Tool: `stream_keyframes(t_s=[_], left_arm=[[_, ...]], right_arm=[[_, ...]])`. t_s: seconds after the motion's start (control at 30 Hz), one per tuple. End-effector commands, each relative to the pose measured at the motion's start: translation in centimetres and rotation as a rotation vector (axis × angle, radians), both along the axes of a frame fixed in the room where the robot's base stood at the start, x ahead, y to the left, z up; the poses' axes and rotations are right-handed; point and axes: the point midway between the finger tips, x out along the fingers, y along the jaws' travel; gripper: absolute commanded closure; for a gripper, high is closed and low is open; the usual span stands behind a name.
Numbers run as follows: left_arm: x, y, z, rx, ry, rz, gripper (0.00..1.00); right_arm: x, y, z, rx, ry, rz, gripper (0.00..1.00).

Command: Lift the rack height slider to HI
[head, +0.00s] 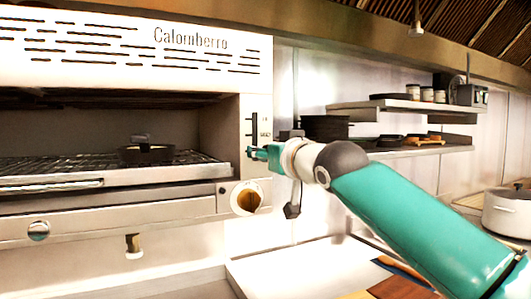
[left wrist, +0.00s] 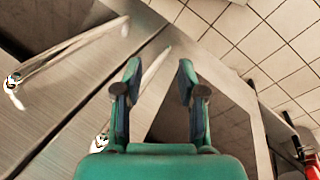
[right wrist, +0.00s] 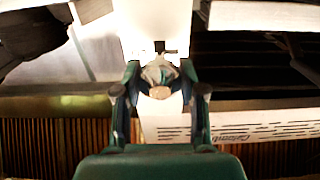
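The rack height slider's dark vertical slot (head: 253,128) is on the right front panel of the Calomberro grill, with small marks beside it too small to read. My right gripper (head: 258,153) is at the slot's lower end and hides the knob in the head view. In the right wrist view, which is upside down, a rounded pale knob (right wrist: 160,82) sits between the fingers of my right gripper (right wrist: 160,72). The fingers stand apart around it; firm contact does not show. My left gripper (left wrist: 160,68) is open and empty, outside the head view.
A round brass-coloured dial (head: 247,198) is below the slider. A small black pan (head: 147,152) stands on the grill rack (head: 60,167). A wall shelf (head: 420,106) and a pot (head: 507,212) are at the right. Metal handles (left wrist: 70,48) show in the left wrist view.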

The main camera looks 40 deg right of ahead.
Motion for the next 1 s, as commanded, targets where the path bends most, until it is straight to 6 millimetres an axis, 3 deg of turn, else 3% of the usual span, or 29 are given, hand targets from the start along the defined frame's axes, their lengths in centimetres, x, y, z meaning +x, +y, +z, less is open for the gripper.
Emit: stream_keyframes(t_s=[0.03,0.1,0.37,0.47,0.8,1.0], left_arm=[[0.0,0.0,0.0,0.0,0.0,0.0,0.6],[0.0,0.0,0.0,0.0,0.0,0.0,0.6],[0.0,0.0,0.2,0.0,0.0,0.0,0.6],[0.0,0.0,1.1,0.0,0.0,0.0,0.6],[0.0,0.0,6.0,0.0,0.0,0.0,0.6],[0.0,0.0,6.2,0.0,0.0,0.0,0.6]], right_arm=[[0.0,0.0,0.0,0.001,0.0,0.001,0.87],[0.0,0.0,0.0,0.001,0.0,0.001,0.99],[0.0,0.0,0.3,0.001,0.0,0.001,1.0],[0.0,0.0,1.4,0.0,-0.003,0.001,1.0],[-0.2,0.0,7.6,-0.002,-0.013,0.0,1.0],[-0.2,0.0,8.0,-0.002,-0.013,-0.001,1.0]])
